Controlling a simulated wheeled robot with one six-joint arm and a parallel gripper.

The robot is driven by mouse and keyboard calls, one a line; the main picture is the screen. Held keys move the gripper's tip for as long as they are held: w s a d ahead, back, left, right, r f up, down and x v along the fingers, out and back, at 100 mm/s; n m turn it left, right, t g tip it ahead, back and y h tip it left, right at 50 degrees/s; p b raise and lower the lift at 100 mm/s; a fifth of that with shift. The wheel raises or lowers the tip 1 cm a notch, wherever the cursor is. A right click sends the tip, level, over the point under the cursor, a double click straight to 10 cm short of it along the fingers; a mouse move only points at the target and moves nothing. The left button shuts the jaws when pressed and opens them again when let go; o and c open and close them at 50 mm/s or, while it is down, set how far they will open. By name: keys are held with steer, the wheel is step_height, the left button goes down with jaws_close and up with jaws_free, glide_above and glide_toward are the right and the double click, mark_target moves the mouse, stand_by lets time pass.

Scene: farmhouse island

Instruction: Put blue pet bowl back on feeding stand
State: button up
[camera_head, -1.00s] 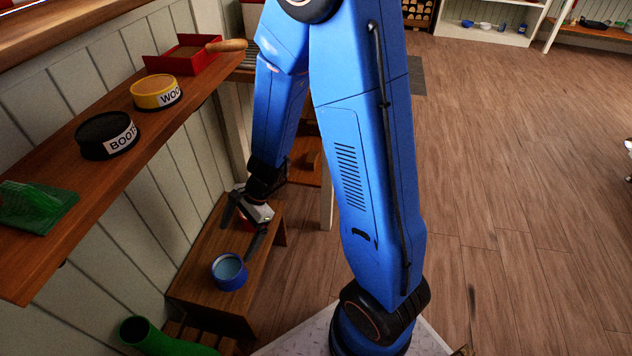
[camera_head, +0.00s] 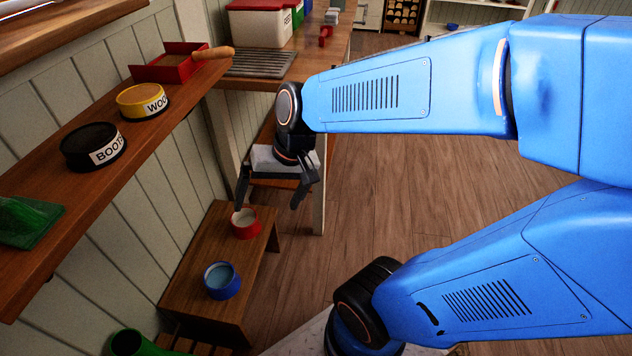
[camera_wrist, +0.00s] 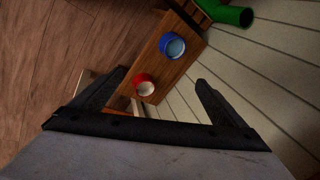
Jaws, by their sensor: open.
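The blue pet bowl (camera_head: 222,291) stands upright on the front part of a low wooden feeding stand (camera_head: 190,290) and has something pale blue inside. A red bowl (camera_head: 246,232) with a white inside stands behind it on the same stand. My gripper (camera_head: 269,200) is open and empty, pointing down above the far end of the stand, near the red bowl and apart from both bowls. In the wrist view the blue bowl (camera_wrist: 163,46) and the red bowl (camera_wrist: 139,80) both show beyond the spread fingers.
A wall shelf (camera_head: 70,215) above holds a black tin (camera_head: 85,150), a yellow tin (camera_head: 140,105), a red tray (camera_head: 170,72) and a green item (camera_head: 25,225). A counter (camera_head: 315,65) stands behind. Floor at right is open.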

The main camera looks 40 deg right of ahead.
steer(key=s+d+r+n+t+h, duration=0.2)
steer(key=s+d+r+n+h, duration=0.1)
steer(key=s+d+r, duration=0.3)
steer(key=shift+s+d+r, duration=0.15)
steer(key=shift+s+d, duration=0.3)
steer(key=shift+d, duration=0.55)
stand_by(0.4)
